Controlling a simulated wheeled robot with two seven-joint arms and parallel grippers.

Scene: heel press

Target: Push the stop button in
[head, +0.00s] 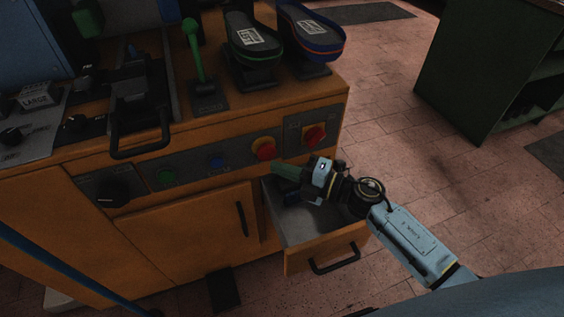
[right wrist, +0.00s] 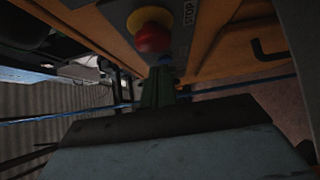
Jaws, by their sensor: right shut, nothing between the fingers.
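The stop button (head: 264,148) is a red mushroom head on a yellow collar, on the front panel of the orange machine. In the right wrist view the red button (right wrist: 153,38) shows near the top, with a STOP label beside it. My right gripper (head: 276,169) is shut and empty, with its green fingers just below and to the right of the button in the head view. In the right wrist view its fingertips (right wrist: 161,72) lie just below the red head; I cannot tell whether they touch. My left gripper is not in view.
A second red and yellow control (head: 314,134) sits to the right on the panel. An open drawer (head: 326,252) juts out below my right gripper. A green lever (head: 195,52) and two shoe soles (head: 251,40) stand on top.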

